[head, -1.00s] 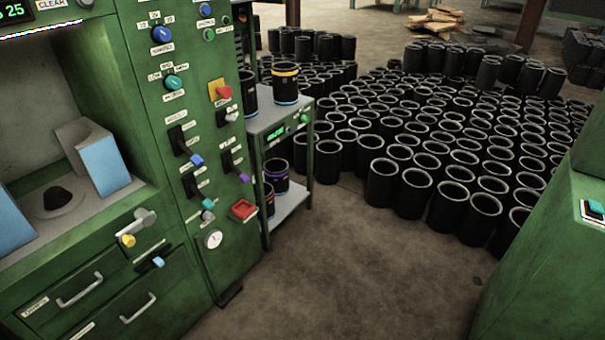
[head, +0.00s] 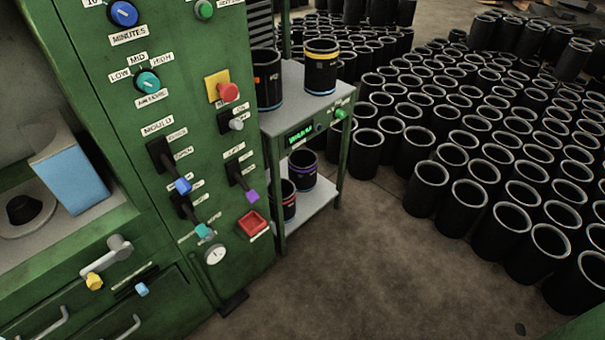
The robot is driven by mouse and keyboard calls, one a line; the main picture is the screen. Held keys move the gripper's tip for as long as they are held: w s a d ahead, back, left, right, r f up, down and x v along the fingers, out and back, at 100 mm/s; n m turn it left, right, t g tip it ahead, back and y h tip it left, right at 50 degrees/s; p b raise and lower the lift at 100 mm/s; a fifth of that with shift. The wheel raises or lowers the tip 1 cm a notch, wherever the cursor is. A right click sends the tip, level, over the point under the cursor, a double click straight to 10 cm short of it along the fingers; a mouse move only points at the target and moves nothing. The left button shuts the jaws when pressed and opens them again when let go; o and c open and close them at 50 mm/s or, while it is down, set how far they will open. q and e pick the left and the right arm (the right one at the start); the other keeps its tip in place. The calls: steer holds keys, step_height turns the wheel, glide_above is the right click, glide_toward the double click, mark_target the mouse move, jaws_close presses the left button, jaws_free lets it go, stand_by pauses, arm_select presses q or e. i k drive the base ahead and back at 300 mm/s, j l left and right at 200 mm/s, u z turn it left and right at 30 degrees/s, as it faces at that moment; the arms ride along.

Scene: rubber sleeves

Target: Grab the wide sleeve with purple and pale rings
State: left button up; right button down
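A black sleeve with a purple ring near its top and a pale ring lower down (head: 303,171) stands upright on the lower shelf of the green stand, beside the machine. A second, partly hidden sleeve with reddish and pale rings (head: 289,201) stands in front of it to the left, close by. On the stand's top are a sleeve with a yellow ring and a blue ring (head: 321,68) and a sleeve with an orange mark and a blue ring (head: 267,80). Neither of my grippers is in view.
The green stand (head: 310,128) has a lit display and thin legs around its lower shelf (head: 309,208). A green machine (head: 165,100) with levers and knobs fills the left. Many plain black sleeves (head: 467,205) crowd the floor at right. Brown floor (head: 370,270) in front is clear.

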mark_target(301, 164)
steer(key=i+l, duration=0.2)
steer(key=i, duration=0.15)
steer(key=i+l, duration=0.2)
steer(key=i, duration=0.2)
steer(key=i+l, duration=0.2)
steer(key=i, duration=0.15)
steer(key=z, duration=0.05)
